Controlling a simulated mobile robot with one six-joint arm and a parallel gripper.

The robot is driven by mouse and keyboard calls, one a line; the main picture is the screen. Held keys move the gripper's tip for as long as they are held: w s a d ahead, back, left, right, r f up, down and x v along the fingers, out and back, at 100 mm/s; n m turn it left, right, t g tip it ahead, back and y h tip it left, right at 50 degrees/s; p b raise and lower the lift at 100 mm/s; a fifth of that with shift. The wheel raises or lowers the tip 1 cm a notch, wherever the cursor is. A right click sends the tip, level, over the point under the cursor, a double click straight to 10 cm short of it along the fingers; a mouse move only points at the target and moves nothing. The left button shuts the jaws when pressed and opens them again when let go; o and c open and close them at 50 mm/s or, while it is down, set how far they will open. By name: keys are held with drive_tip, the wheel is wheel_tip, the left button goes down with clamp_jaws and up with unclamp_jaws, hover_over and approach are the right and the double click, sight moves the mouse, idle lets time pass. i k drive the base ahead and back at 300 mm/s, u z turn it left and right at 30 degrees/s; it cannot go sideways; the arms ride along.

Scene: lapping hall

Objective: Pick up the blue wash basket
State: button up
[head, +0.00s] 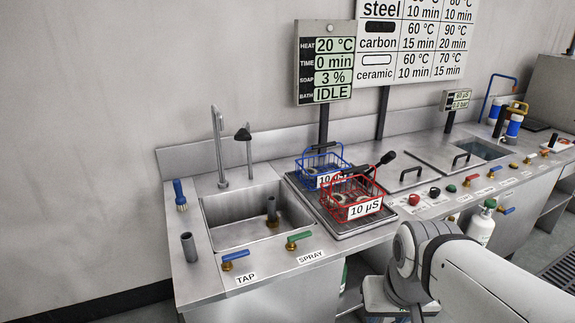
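The blue wash basket (339,167) is a wire basket with a raised handle and a white label, only partly readable. It stands upright on the dark drain tray (309,208), just right of the sink. A red wire basket (329,198) labelled "10 µS" stands in front of it and hides part of its lower front. My arm shows at the lower right, well in front of the counter. My gripper is not in view.
The sink (228,236) lies left of the baskets, with a tall faucet (219,150). Blue and green tap levers line its front edge. Lidded baths (404,174) are right of the baskets. A display post (323,125) rises behind the blue basket.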

sight(326, 178)
drive_tip(key=u, duration=0.05)
drive_tip(key=i, duration=1)
drive_tip(key=u, duration=0.05)
